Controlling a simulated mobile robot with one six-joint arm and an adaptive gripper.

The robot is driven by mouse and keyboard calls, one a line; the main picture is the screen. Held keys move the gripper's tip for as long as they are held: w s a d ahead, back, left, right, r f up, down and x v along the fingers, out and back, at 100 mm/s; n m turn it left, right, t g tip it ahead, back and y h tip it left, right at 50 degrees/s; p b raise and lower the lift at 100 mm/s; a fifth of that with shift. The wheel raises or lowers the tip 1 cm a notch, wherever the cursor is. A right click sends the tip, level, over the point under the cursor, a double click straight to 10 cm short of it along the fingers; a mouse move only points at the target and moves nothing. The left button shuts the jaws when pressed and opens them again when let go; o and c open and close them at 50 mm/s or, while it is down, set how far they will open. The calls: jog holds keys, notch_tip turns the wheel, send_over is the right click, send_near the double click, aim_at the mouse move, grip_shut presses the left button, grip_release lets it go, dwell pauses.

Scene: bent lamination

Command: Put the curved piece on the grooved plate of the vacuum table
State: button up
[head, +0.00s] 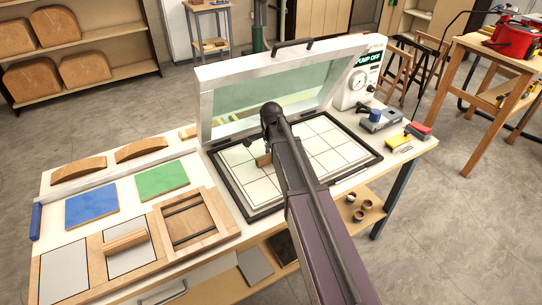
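The grooved plate (315,143) is a white panel with dark grid lines inside a black frame on the vacuum table. Its glass lid (285,85) stands open behind it. A small wooden edge (262,160) shows beside my arm over the left part of the plate; it may be a curved piece, but most of it is hidden. My gripper (266,149) is at that spot, largely hidden by my own arm, so its fingers cannot be made out. I cannot tell whether the wood touches the plate. Two curved wooden pieces (78,169) (140,149) stand at the back left.
Left of the plate lie a blue sheet (91,206), a green sheet (162,180), a wooden frame (187,222) and a wooden block (125,242) on a grey panel. The pump box (361,78) reads PUMP OFF. Tools (380,119) lie at the right.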

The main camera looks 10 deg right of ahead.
jog(key=shift+r, duration=0.15)
notch_tip(320, 180, up, 7)
jog(key=p, duration=0.7)
jog(key=shift+r+p, duration=0.2)
jog(key=shift+p, duration=0.15)
jog(key=shift+s, duration=0.1)
dwell(0.5)
jog(key=s+n, duration=1.5)
jog(key=s, duration=0.6)
jog(key=shift+s+d, duration=0.2)
jog(key=shift+d, duration=0.15)
